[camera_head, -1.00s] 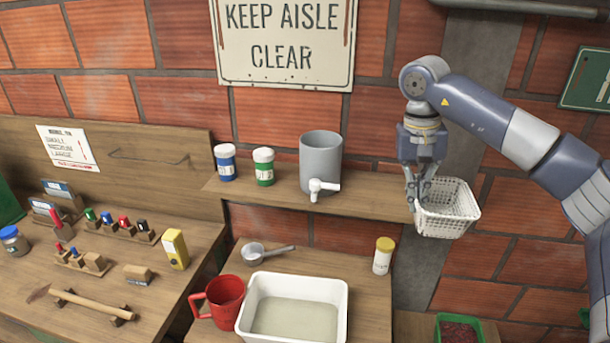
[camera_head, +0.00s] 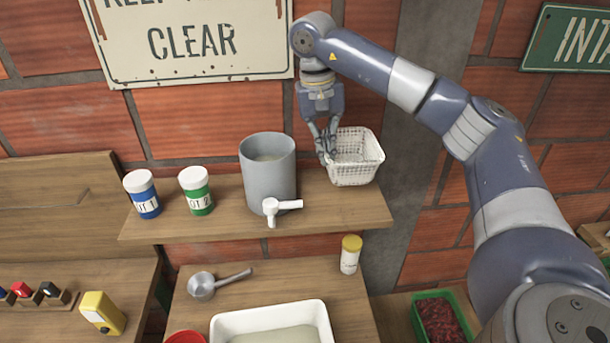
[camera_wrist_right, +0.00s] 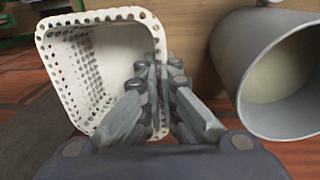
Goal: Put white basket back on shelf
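The white basket (camera_head: 355,158) is an empty perforated basket, upright at the right end of the wooden wall shelf (camera_head: 320,213). In the head view it appears at shelf level; I cannot tell whether its base touches the board. My right gripper (camera_head: 328,150) is shut on the basket's left wall. In the right wrist view the fingers (camera_wrist_right: 163,92) pinch the rim of the basket (camera_wrist_right: 85,75), with one finger on each side of the wall. My left gripper is not in view.
A grey dispenser with a white tap (camera_head: 268,175) stands just left of the basket. Blue (camera_head: 143,193) and green (camera_head: 196,190) lidded jars stand farther left. Below are a white tub (camera_head: 270,325), a scoop (camera_head: 203,286) and a yellow-capped bottle (camera_head: 350,254).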

